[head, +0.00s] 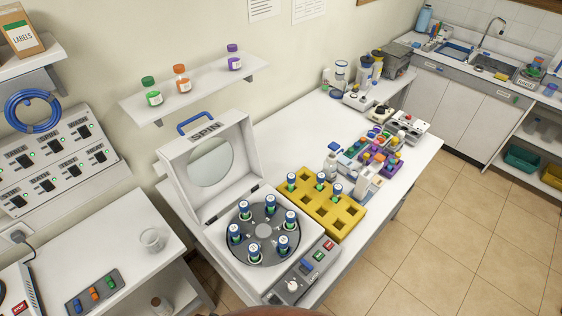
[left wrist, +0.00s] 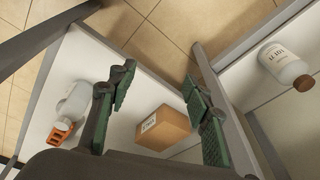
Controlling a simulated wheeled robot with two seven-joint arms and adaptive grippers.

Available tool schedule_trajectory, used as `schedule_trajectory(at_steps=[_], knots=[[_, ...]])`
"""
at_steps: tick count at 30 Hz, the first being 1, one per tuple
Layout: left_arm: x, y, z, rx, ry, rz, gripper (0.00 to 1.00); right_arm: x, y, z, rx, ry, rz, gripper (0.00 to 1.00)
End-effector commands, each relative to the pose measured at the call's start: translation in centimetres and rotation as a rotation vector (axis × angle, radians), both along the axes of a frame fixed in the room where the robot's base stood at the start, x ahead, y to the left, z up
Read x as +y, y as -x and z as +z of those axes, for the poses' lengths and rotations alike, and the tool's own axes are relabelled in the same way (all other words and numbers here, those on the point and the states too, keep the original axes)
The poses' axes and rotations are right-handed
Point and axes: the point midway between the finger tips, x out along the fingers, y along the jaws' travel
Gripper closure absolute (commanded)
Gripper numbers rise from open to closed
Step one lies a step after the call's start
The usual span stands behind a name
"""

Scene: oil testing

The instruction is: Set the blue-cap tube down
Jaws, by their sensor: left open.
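Several blue-cap tubes (head: 291,218) stand in the round dark rotor (head: 264,247) of the open centrifuge (head: 212,236). Three more blue-cap tubes (head: 320,181) stand upright in the back part of the yellow rack (head: 350,224), right of the centrifuge; its front holes look empty. My left gripper (left wrist: 160,88) shows only in the left wrist view. Its green-padded fingers are wide apart with nothing between them, and no tube shows in that view. Neither gripper shows in the head view, and my right gripper is in neither picture.
The centrifuge lid (head: 210,160) stands raised. Bottles and colourful racks (head: 380,155) crowd the bench behind the yellow rack. A clear beaker (head: 151,240) stands on the left table. In the left wrist view, a cardboard box (left wrist: 163,129) and a white bottle (left wrist: 284,65) lie beyond the fingers.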

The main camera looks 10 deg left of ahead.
Motion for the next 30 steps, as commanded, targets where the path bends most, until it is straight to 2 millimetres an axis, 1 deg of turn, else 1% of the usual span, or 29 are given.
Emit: schedule_trajectory(at_steps=[1, 2, 3, 5, 6, 8, 9, 12, 15, 18, 30], knots=[[-0.1, 1.6, -3.8, 0.021, 0.001, -0.006, 0.55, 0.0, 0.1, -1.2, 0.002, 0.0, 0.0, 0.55], [-0.2, 2.5, -5.5, 0.029, 0.003, -0.009, 0.55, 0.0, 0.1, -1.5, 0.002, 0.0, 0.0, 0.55], [-0.3, 3.7, -7.7, 0.038, 0.004, -0.014, 0.55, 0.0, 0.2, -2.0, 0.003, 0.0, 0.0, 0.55], [-0.4, 5.8, -10.8, 0.054, 0.005, -0.021, 0.55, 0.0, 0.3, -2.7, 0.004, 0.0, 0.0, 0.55], [-0.4, 7.2, -12.8, 0.063, 0.007, -0.025, 0.55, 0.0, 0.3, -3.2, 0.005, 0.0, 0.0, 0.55], [-0.4, 9.4, -15.4, 0.075, 0.007, -0.031, 0.55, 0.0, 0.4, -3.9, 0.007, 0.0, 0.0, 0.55], [-0.4, 10.9, -16.9, 0.085, 0.008, -0.035, 0.55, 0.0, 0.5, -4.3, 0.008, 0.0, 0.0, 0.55], [-0.3, 14.4, -19.9, 0.102, 0.009, -0.046, 0.55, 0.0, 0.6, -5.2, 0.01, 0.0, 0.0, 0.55], [-0.2, 17.0, -21.7, 0.116, 0.009, -0.053, 0.55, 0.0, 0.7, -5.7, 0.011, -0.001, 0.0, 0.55], [-0.1, 18.4, -22.5, 0.121, 0.01, -0.057, 0.55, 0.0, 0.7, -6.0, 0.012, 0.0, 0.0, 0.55], [-0.1, 18.4, -22.5, 0.121, 0.01, -0.057, 0.55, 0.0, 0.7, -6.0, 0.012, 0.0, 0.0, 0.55]])
